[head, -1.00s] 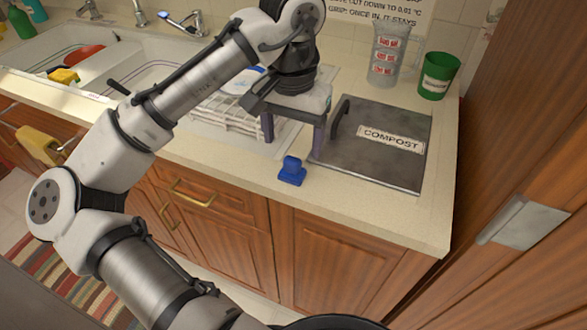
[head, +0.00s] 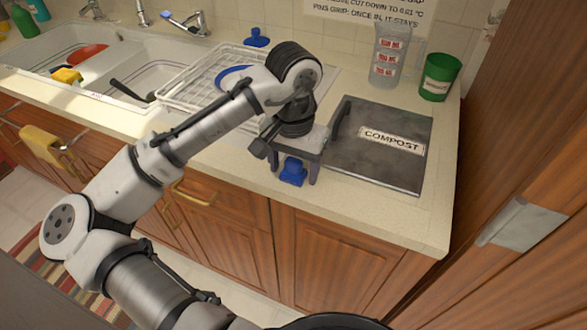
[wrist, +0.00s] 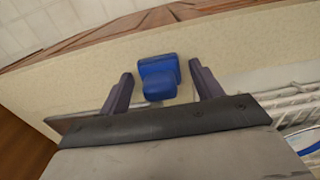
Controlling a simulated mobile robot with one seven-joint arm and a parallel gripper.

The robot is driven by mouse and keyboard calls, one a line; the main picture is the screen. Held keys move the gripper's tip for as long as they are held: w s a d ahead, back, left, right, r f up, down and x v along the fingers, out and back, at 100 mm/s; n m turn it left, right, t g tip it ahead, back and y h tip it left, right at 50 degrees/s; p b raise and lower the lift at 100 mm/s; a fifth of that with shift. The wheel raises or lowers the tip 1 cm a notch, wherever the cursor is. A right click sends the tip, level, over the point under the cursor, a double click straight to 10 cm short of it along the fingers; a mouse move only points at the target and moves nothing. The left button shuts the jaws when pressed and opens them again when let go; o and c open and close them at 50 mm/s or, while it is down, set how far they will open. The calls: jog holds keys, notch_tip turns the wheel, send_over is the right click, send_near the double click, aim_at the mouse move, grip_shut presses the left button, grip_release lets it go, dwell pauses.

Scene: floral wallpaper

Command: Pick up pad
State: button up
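A small blue object with a raised knob, likely the pad (head: 293,172), stands on the beige counter near its front edge, left of the compost lid. It also shows in the wrist view (wrist: 158,68), between the two dark fingers. My gripper (head: 294,177) is open and points down over it, with one finger on each side. In the wrist view, gaps show between the object and both fingers of the gripper (wrist: 161,74). The gripper partly hides the object's top in the head view. A similar blue object (head: 257,39) stands at the back by the wall.
The dark compost lid (head: 365,168) lies close to the right of my gripper. A white wire dish rack (head: 180,88) with a blue-rimmed dish is to the left. A measuring jug (head: 385,62) and a green cup (head: 438,77) stand behind. The front counter (head: 330,215) is clear.

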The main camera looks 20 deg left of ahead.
aim_at(293, 160)
jog(key=c, duration=0.9)
jog(key=shift+r, duration=0.1)
notch_tip(293, 160, up, 20)
jog(key=shift+o, duration=1.4)
jog(key=shift+c, duration=0.7)
jog(key=shift+s, duration=0.1)
